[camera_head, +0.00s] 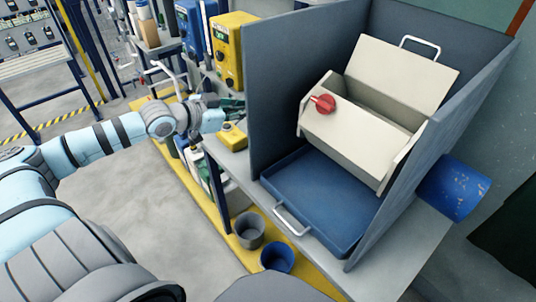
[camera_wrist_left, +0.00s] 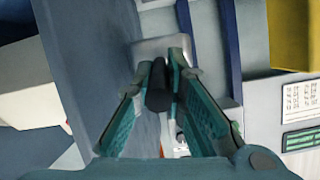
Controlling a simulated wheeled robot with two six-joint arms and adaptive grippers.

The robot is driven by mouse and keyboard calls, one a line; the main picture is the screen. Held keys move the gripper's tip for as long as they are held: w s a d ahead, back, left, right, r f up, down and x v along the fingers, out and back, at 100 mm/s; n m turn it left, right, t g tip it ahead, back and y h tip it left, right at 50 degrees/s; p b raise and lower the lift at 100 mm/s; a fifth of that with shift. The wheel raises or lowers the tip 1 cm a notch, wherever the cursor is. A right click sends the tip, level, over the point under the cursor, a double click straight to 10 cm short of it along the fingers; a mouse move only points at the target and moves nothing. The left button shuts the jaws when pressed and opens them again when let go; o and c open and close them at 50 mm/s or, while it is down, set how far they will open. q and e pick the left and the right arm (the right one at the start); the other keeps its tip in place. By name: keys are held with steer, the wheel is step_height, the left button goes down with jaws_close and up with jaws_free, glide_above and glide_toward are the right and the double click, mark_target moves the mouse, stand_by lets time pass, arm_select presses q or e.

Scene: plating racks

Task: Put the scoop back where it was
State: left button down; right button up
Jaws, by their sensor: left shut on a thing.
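My left gripper (camera_head: 232,108) reaches to the left side of the grey booth, above the bench edge. In the left wrist view its teal fingers (camera_wrist_left: 160,78) are closed on a short dark handle (camera_wrist_left: 158,92). A pale grey piece (camera_wrist_left: 163,46) beyond the fingertips looks like part of the scoop; I cannot make out its full shape. The scoop is not clear in the head view. My right gripper is not in view.
The grey booth (camera_head: 277,85) holds an open beige bin (camera_head: 345,138) with a red knob (camera_head: 322,104) and a blue tray (camera_head: 315,195). A yellow unit (camera_head: 229,50) stands behind my gripper. Two buckets (camera_head: 249,231) (camera_head: 277,258) stand below. Open floor (camera_head: 150,200) lies left.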

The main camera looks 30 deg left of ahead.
arm_select(q)
step_height(320, 180, down, 16)
steer(key=b, duration=0.6)
steer(key=shift+w, duration=0.15)
steer(key=c, duration=1.6)
jaws_free()
steer(key=shift+c, duration=0.2)
